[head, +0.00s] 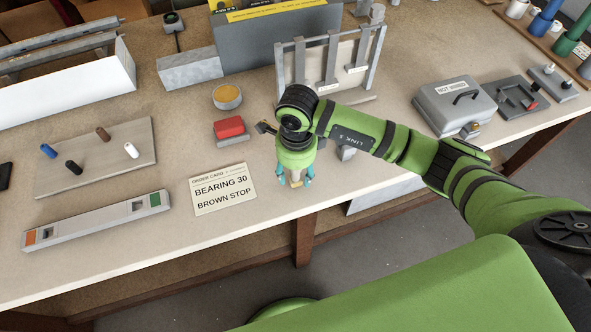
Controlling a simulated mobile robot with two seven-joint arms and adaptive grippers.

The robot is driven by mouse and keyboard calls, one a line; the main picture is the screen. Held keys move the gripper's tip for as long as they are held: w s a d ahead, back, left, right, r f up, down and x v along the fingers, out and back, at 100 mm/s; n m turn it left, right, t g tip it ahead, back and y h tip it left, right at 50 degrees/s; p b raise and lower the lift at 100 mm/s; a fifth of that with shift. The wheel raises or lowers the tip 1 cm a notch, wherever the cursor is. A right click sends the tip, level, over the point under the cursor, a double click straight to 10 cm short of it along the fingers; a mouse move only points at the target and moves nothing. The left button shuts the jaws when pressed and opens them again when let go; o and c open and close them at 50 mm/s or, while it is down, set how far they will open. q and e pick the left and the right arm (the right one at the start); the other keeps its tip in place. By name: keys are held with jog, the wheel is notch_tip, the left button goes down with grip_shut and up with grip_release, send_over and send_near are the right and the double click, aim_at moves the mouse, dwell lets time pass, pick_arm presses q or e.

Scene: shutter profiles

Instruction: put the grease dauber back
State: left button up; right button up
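My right gripper (295,176) points down over the bench, close to its front edge and just right of the order card. Its two teal fingertips stand apart. A small tan and yellowish piece shows between them, but I cannot tell what it is or whether it touches the fingers. I cannot make out the grease dauber for certain. A round tin (227,97) with a yellow-tan top stands behind and left of the gripper. My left gripper is not in view.
The order card (224,189) reads "BEARING 30 BROWN STOP". A red block on a grey base (229,128), a peg board (97,158) and a grey bar (97,219) lie left. A rack (330,62) stands behind my arm; a grey case (455,105) is right.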

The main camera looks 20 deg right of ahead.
jog(key=shift+r, duration=0.3)
notch_tip(320, 180, up, 11)
jog(key=b, duration=0.3)
jog(key=shift+w+f, duration=0.1)
jog(key=shift+f, duration=0.05)
jog(key=shift+d+r+b, duration=0.1)
jog(key=shift+r+b, duration=0.2)
jog(key=shift+r, duration=0.25)
